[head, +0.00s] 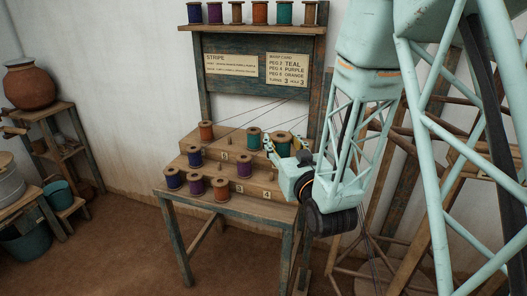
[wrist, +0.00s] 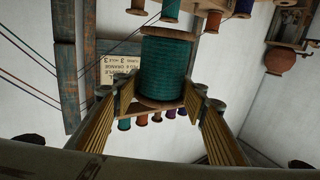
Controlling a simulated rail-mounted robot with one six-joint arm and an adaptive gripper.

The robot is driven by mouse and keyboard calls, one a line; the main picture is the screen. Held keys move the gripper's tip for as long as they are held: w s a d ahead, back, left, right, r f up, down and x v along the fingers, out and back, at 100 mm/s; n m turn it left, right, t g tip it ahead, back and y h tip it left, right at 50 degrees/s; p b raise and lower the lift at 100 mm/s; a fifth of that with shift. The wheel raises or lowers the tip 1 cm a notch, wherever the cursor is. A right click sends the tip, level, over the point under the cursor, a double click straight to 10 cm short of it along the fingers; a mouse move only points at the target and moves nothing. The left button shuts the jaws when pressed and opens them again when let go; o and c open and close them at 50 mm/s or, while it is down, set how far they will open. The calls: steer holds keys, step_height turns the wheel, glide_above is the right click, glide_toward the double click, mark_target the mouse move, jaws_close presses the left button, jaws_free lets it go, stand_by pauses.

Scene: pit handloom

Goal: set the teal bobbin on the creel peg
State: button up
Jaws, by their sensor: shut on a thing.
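A teal bobbin (head: 283,142) with wooden flanges is between the fingers of my gripper (head: 284,150), at the right end of the stepped creel (head: 212,170). In the wrist view the bobbin (wrist: 165,68) stands between the two fingers, which are shut on it. I cannot tell whether it touches the creel's top step or hangs above it. My gripper hides that part of the creel and any peg under the bobbin. A second teal bobbin (head: 254,137) stands just left on the top step. A bare peg (head: 270,173) shows on a lower step.
Orange, purple and teal bobbins stand on the creel steps, with an orange bobbin (head: 206,131) at top left. Threads run up behind. Several bobbins line the upper shelf (head: 255,31). My arm covers the right side.

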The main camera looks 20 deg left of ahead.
steer(key=w+d+r+m+t+h, duration=0.1)
steer(key=d+r+m+h, duration=0.1)
steer(key=d+r, duration=0.9)
steer(key=w+d+r+m+t+h, duration=0.1)
steer(key=d+r+m+h, duration=0.2)
steer(key=d+r, duration=0.9)
steer(key=w+d+r+m+t+h, duration=0.1)
steer(key=d+r+h, duration=0.4)
steer(key=d+r, duration=0.7)
steer(key=w+d+m, duration=0.1)
steer(key=d, duration=0.9)
steer(key=shift+d+t+h, duration=0.3)
steer(key=shift+d+h, duration=0.05)
steer(key=shift+h, duration=0.05)
steer(key=shift+a+r, duration=0.1)
steer(key=shift+a, duration=0.05)
